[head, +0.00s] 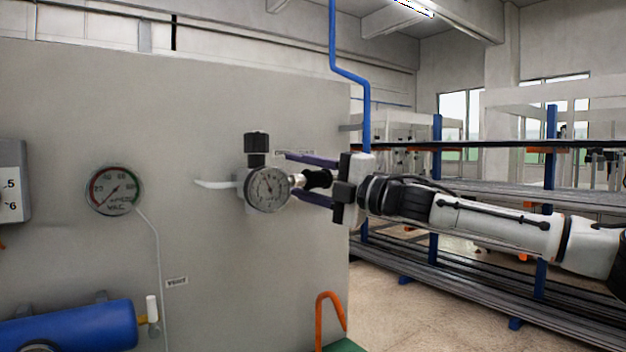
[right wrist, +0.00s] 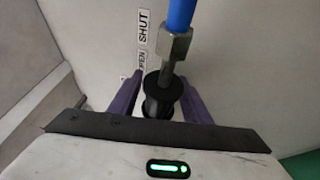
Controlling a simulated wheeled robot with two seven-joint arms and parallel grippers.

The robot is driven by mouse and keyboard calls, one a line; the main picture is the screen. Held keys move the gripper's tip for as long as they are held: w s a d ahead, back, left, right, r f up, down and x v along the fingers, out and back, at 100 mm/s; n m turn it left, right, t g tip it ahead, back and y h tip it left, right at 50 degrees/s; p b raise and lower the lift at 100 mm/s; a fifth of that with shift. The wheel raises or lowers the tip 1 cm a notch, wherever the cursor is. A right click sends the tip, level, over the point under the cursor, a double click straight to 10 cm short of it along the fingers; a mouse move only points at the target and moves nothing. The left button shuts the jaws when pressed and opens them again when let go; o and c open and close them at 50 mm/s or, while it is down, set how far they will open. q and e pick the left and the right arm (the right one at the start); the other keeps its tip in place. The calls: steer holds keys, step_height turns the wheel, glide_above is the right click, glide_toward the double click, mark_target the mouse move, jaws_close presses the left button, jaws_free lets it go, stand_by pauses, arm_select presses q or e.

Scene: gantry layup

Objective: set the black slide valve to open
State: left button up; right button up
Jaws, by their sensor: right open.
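The black slide valve (head: 318,179) shows in the head view as a short black sleeve just right of the round gauge with a black knob. In the right wrist view the black sleeve (right wrist: 162,98) sits below a metal hex fitting on a blue pipe. My right gripper (head: 287,174) comes in from the right, its purple fingers apart above and below the sleeve. In the right wrist view the gripper (right wrist: 160,78) has a finger on each side of the sleeve; contact is unclear. SHUT (right wrist: 145,25) and OPEN (right wrist: 140,63) labels are on the panel, OPEN nearer the sleeve. My left gripper is out of view.
The gauge (head: 268,189) with its regulator stands close to my right fingertips on the grey panel (head: 220,100). A vacuum dial (head: 114,189) and a blue cylinder (head: 75,327) are at left. An orange hook (head: 329,305) is below. Racks (head: 470,250) stand behind my right arm.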

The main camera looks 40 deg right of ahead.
mark_target(322, 181)
steer(key=shift+s+d+r+p, duration=0.2)
steer(key=shift+s+d+p, duration=0.1)
steer(key=shift+s, duration=0.25)
steer(key=shift+s+f+p, duration=0.1)
steer(key=shift+s+p, duration=0.35)
steer(key=shift+s, duration=0.15)
steer(key=shift+s+d+f, duration=0.2)
steer(key=shift+s, duration=0.4)
steer(key=shift+v, duration=0.8)
steer(key=b+v, duration=0.2)
steer(key=b, duration=0.1)
steer(key=b+v, duration=0.1)
steer(key=shift+s+f+b, duration=0.3)
steer(key=shift+s+f, duration=0.05)
steer(key=shift+s+d+b, duration=0.2)
steer(key=shift+s+b, duration=0.1)
steer(key=shift+s, duration=0.3)
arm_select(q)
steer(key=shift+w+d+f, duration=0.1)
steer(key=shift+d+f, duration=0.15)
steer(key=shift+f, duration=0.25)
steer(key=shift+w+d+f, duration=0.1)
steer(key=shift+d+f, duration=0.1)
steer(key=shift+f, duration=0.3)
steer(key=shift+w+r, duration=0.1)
